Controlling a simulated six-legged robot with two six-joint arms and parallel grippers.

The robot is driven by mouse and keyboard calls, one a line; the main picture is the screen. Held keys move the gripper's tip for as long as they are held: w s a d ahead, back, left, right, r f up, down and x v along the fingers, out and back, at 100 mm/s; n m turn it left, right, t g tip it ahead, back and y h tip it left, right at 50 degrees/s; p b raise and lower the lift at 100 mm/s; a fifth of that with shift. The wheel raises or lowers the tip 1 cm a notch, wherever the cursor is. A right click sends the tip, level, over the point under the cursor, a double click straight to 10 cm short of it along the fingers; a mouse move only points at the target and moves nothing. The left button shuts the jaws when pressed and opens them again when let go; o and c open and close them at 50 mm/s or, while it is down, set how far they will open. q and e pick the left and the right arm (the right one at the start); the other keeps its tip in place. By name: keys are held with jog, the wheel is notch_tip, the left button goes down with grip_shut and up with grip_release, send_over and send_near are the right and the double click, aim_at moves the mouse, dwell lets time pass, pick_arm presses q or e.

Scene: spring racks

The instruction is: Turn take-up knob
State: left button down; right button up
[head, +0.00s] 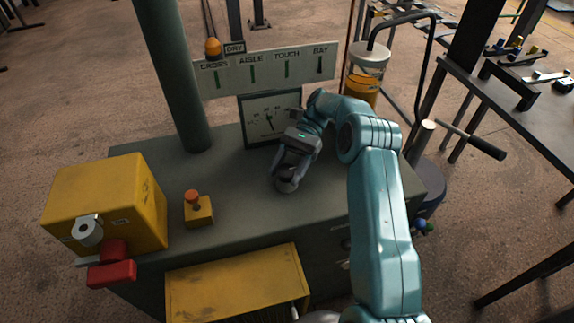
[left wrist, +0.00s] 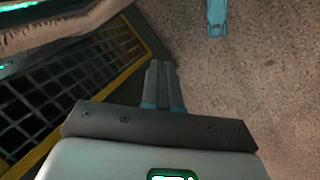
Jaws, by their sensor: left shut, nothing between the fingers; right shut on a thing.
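My right arm reaches in from the lower right in the head view. My right gripper (head: 286,178) points down at the grey cabinet top and is shut on a small grey round knob (head: 288,185). The fingers hide most of the knob. I take it for the take-up knob; its turn angle cannot be told. A dial gauge (head: 268,122) with a dark needle stands just behind the gripper, partly covered by it. My left gripper (left wrist: 160,66) shows only in the left wrist view, shut and empty, above brown floor beside a dark grille with a yellow edge.
On the cabinet top (head: 235,170) stand a yellow box (head: 108,205) with a red handle and a small yellow block with an orange button (head: 194,203). A green post (head: 175,75) and a labelled board (head: 265,70) rise behind. A dark rack table (head: 520,110) stands right.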

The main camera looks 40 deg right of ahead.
dwell(0.3)
jog(key=o, duration=1)
jog(key=shift+c, duration=0.2)
